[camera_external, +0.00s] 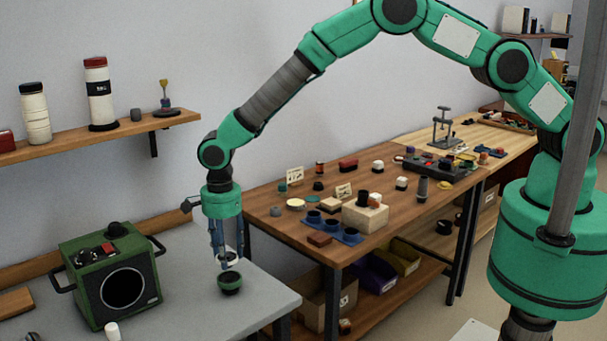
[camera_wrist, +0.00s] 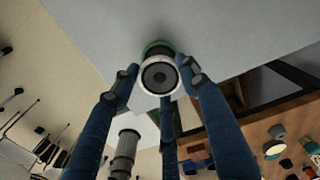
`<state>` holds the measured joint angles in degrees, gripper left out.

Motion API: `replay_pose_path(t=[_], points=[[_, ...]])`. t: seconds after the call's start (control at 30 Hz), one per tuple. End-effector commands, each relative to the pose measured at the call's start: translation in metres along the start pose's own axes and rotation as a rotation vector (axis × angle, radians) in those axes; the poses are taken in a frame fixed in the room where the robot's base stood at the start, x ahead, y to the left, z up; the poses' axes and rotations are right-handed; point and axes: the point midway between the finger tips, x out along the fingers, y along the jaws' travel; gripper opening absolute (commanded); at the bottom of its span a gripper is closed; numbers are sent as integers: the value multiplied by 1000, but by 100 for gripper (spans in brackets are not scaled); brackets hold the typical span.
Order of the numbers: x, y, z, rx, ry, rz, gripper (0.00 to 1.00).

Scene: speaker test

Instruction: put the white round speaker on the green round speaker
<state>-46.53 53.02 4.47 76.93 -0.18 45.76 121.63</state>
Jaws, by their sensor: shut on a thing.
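The green round speaker (camera_external: 230,285) stands on the grey table, near its right front edge. My gripper (camera_external: 228,262) points down directly over it. My gripper (camera_wrist: 158,72) is shut on the white round speaker (camera_wrist: 160,91), which shows a pale rim and a dark cone between the fingers. The white speaker appears small between the fingertips in the external view (camera_external: 229,257). Green of the speaker below (camera_wrist: 157,46) shows past its edge in the wrist view. The two are very close; I cannot tell whether they touch.
A large green box speaker (camera_external: 88,262) with handles stands to the left on the grey table (camera_external: 195,310). A small white cylinder (camera_external: 112,331) is at the front. A wooden bench (camera_external: 385,225) with many small items stands to the right.

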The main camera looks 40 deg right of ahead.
Motion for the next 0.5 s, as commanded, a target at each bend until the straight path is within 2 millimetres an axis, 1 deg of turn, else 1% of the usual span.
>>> replay_pose_path(t=[0.27,0.37,0.5], points=[[2,0,0,0,0,0,14],[9,0,0,0,1,1,14],[25,0,0,0,0,0,14]])
